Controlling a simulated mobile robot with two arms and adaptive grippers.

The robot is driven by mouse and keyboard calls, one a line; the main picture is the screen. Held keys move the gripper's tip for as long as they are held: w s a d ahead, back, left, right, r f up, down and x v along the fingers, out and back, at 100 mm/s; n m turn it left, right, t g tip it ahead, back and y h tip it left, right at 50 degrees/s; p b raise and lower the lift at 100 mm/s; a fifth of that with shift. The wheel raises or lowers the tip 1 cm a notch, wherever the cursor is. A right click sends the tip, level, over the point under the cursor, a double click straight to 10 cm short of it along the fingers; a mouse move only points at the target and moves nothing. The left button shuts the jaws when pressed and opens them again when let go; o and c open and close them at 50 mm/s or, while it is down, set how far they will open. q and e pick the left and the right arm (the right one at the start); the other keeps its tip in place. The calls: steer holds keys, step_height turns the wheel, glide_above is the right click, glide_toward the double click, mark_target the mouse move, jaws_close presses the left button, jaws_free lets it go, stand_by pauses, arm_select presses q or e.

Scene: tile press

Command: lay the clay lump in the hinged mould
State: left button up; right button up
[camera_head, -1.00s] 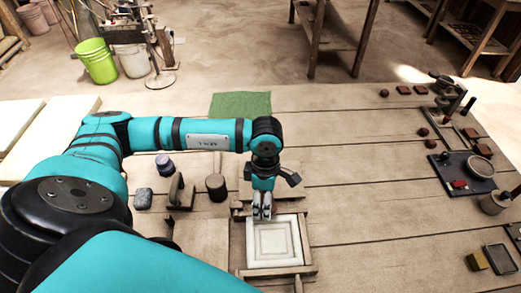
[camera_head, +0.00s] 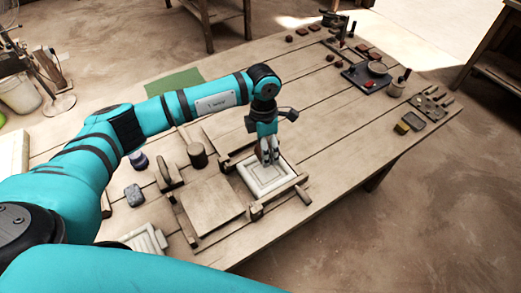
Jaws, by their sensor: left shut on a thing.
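The hinged mould stands open on the wooden table. Its pale square plate with a stepped rim (camera_head: 262,183) sits in a wooden frame, and a flat wooden leaf (camera_head: 212,207) lies to its left. My left gripper (camera_head: 269,157) points down at the back part of the pale plate, its fingers close together. A small brown patch, likely the clay lump (camera_head: 258,153), shows beside the fingers and is mostly hidden by them. I cannot tell whether it touches the plate. My right gripper is out of view.
A dark cylinder (camera_head: 197,155), a grey block (camera_head: 134,195) and a dark jar (camera_head: 139,160) stand left of the mould. A green mat (camera_head: 175,82) lies behind. Tools and red-brown pieces lie at the far right; the table between is clear.

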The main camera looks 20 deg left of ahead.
arm_select(q)
steer(key=shift+f, duration=0.5)
step_height(320, 180, down, 5)
steer(key=b, duration=0.3)
steer(key=shift+r, duration=0.1)
steer(key=shift+f+b, duration=0.4)
steer(key=shift+b, duration=0.2)
steer(key=shift+f+b, duration=0.3)
steer(key=shift+f, duration=0.05)
steer(key=o, duration=1.5)
steer(key=r, duration=0.8)
steer(key=w+a+r, duration=0.1)
steer(key=r, duration=0.3)
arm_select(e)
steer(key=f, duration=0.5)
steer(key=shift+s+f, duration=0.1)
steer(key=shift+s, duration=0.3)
